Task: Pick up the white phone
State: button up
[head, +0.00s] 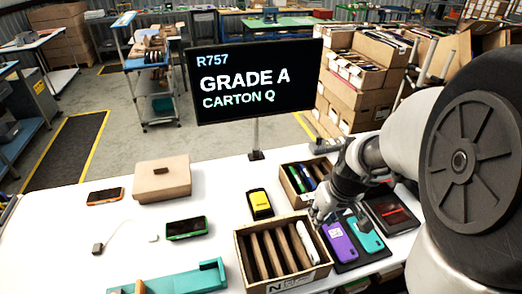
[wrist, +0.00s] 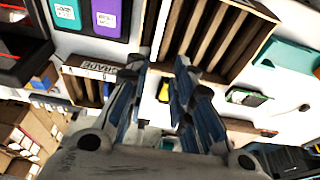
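The white phone (head: 307,242) stands on edge in the rightmost slot of the front open carton (head: 262,284), beside brown dividers. In the wrist view a narrow white edge of the phone (wrist: 152,22) shows at the carton's side. My gripper (head: 320,214) is above the phone, near the carton's back right corner. In the wrist view my gripper (wrist: 161,66) has its two fingers spread with a gap between them and nothing held. The fingers seem apart from the phone; the exact height between them is hard to tell.
A purple phone (head: 341,242) and a teal phone (head: 366,236) lie on a dark mat right of the carton. A second carton (head: 287,184) with phones stands behind. A sign (head: 258,80) stands at the back.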

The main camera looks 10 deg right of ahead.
jog(key=b, duration=0.4)
send_over(308, 239)
jog(key=s, duration=0.1)
notch_tip(308, 239, down, 11)
jog(key=shift+f, duration=0.15)
jog(key=x, duration=0.1)
jog(key=b+x, duration=0.1)
jog(key=x, duration=0.1)
jog(key=b+x, duration=0.1)
jog(key=x, duration=0.1)
jog(key=shift+s+d+f, duration=0.15)
jog(key=shift+s+f, duration=0.1)
jog(key=shift+s, duration=0.05)
jog(key=shift+r, duration=0.1)
jog(key=shift+c, duration=0.3)
grip_shut()
